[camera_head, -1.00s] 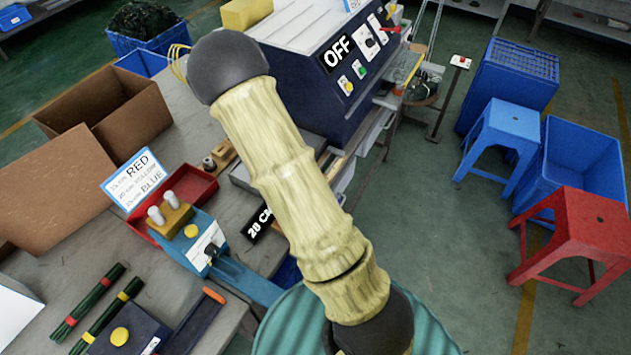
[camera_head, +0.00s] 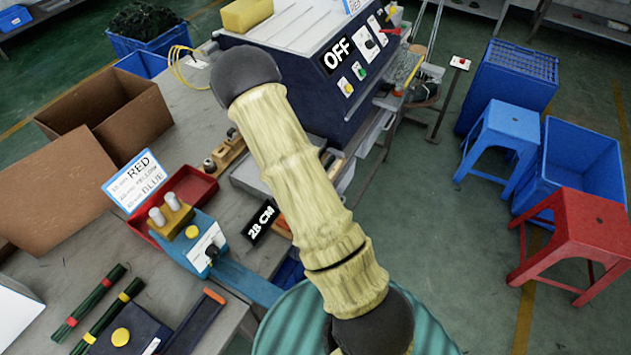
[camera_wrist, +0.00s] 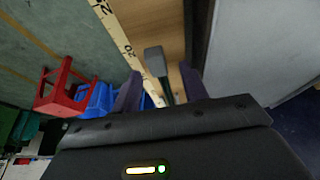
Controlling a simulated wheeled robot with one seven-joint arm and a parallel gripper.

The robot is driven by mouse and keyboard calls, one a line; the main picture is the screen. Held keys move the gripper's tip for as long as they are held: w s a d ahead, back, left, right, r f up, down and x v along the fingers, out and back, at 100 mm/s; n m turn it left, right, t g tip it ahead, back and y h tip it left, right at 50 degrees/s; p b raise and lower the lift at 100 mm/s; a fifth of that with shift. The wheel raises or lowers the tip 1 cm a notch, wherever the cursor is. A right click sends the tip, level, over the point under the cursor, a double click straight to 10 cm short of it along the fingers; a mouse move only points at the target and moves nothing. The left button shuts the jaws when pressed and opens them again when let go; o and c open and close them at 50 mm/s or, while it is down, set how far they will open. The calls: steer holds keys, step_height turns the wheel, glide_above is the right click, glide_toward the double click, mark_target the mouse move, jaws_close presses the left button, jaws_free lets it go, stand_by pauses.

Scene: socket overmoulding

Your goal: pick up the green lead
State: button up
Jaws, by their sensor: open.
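In the wrist view my gripper (camera_wrist: 162,93) is open, with its two dark fingers apart. A thin dark-green lead (camera_wrist: 167,91) with a grey block-like end (camera_wrist: 155,61) shows in the gap between the fingers. I cannot tell whether either finger touches it. It lies over a wooden surface beside a ruler strip (camera_wrist: 129,45). In the head view my arm crosses the middle and my gripper cannot be made out. Two dark-green bundles, one with a red band (camera_head: 88,302) and one with a yellow band (camera_head: 108,315), lie on the table at the lower left.
A blue fixture (camera_head: 192,240) and a red tray (camera_head: 198,184) stand on the table beside a sign (camera_head: 139,181). The dark-blue machine marked OFF (camera_head: 335,85) stands behind. Stools, red (camera_head: 575,225) and blue (camera_head: 503,130), are on the floor at right.

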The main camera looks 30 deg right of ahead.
stand_by(0.3)
jaws_close()
steer(key=shift+r, duration=0.1)
step_height(320, 180, up, 10)
stand_by(0.5)
stand_by(0.5)
